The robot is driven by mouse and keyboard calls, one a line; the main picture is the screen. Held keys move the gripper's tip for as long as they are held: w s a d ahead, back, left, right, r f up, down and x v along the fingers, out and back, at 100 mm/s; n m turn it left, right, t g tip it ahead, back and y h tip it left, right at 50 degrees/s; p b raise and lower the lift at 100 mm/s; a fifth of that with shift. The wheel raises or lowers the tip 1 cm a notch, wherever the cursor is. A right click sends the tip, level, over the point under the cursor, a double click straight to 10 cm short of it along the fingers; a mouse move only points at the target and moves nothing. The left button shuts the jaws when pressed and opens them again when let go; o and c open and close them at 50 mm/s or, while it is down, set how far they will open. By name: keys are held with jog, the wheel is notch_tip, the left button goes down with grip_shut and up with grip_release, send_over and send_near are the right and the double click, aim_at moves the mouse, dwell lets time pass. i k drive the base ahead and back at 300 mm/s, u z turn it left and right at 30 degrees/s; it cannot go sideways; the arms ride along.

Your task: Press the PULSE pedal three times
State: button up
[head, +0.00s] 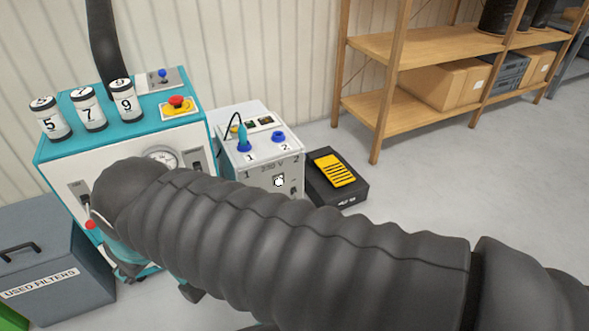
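The pedal (335,170) is a yellow, black-ribbed plate on a low black box. It stands on the floor to the right of the white control box, in the head view. The white lettering on its front edge is too small to read. My arm, in a dark ribbed sleeve, crosses the foreground from the lower right to the left, in front of the teal machine. My gripper (128,268) is mostly hidden under the arm's left end; only some dark and teal parts show there, well left of the pedal. Its fingers cannot be made out.
A teal and white machine (120,140) carries numbered canisters and a red stop button (176,102). A white control box (262,160) has blue sockets marked 1 and 2. A grey used-filters bin (45,260) stands left. Wooden shelves (450,50) stand behind; floor right of the pedal is clear.

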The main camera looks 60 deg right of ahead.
aim_at(330, 166)
jog(key=u, duration=0.15)
jog(key=i, duration=0.9)
jog(key=z, duration=3.15)
jog(key=i, duration=0.5)
jog(key=u, duration=0.1)
jog(key=k, duration=1.3)
jog(key=z, duration=0.4)
jog(key=i, duration=0.45)
jog(key=z, duration=0.4)
